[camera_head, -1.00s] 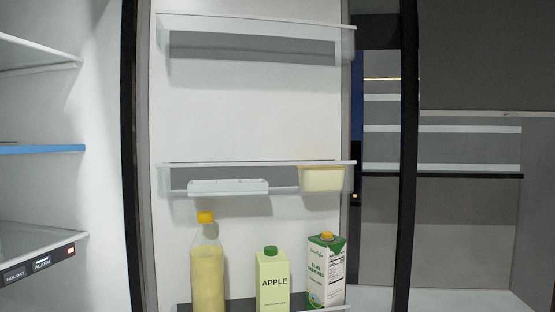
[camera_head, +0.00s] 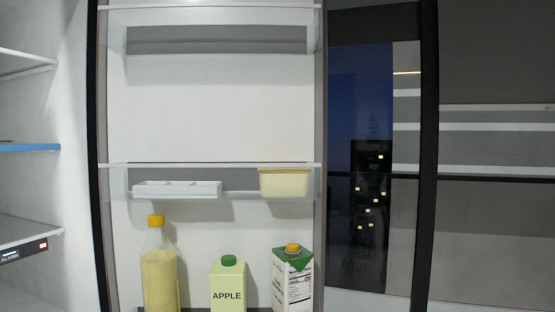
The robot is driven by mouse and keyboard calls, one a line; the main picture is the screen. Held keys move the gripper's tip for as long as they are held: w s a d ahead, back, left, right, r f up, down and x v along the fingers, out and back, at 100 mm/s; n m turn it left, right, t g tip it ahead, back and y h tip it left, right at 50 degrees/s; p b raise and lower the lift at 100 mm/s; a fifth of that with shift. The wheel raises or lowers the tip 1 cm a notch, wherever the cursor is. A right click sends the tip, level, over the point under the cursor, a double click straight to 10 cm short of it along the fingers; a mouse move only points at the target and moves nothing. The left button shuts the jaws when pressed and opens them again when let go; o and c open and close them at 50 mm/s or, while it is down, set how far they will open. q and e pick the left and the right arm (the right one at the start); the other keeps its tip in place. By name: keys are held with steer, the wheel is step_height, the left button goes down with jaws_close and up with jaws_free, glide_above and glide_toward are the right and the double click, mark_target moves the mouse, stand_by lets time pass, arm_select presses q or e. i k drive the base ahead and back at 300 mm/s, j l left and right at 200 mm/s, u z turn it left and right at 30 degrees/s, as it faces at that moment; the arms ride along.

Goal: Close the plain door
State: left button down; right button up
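An open fridge door (camera_head: 210,90) stands in the middle of the head view, its white inner side facing me. Its racks hold a white tray (camera_head: 177,190), a pale yellow tub (camera_head: 285,185), a bottle with a yellow cap (camera_head: 160,278), an apple carton (camera_head: 228,286) and a green and white carton (camera_head: 293,280). The door's outer face is hidden, so I cannot tell whether it is the plain one. A second dark-edged panel (camera_head: 428,150) stands to its right. Neither of my grippers is in view.
The fridge interior with shelves (camera_head: 25,230) and a blue-edged shelf (camera_head: 28,147) is at the left. A dark window with city lights (camera_head: 360,170) shows between the door and the panel. Grey shelving (camera_head: 495,127) is at the far right.

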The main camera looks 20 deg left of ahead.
mark_target(223, 91)
steer(key=i+l+z, duration=0.55)
steer(key=i+z, duration=0.15)
steer(key=i, duration=0.15)
steer(key=i+u, duration=0.35)
steer(key=i+l+u, duration=0.1)
steer(key=i+u, duration=0.2)
steer(key=i+l+u, duration=0.1)
steer(key=u, duration=0.25)
steer(key=i+u, duration=0.15)
steer(key=u, duration=0.25)
steer(key=i+u, duration=0.2)
steer(key=u, duration=0.25)
steer(key=i+l+u, duration=0.15)
steer(key=u, duration=0.25)
steer(key=i+l+u, duration=0.1)
steer(key=u, duration=0.35)
steer(key=i+l+u, duration=0.1)
steer(key=l+u, duration=0.15)
steer(key=u, duration=0.15)
steer(key=i+l+u, duration=0.1)
steer(key=l+u, duration=0.15)
steer(key=u, duration=0.2)
steer(key=i+l+u, duration=0.1)
steer(key=l+u, duration=0.2)
steer(key=u, duration=0.15)
steer(key=i+l+u, duration=0.1)
steer(key=l+u, duration=0.35)
steer(key=j, duration=0.1)
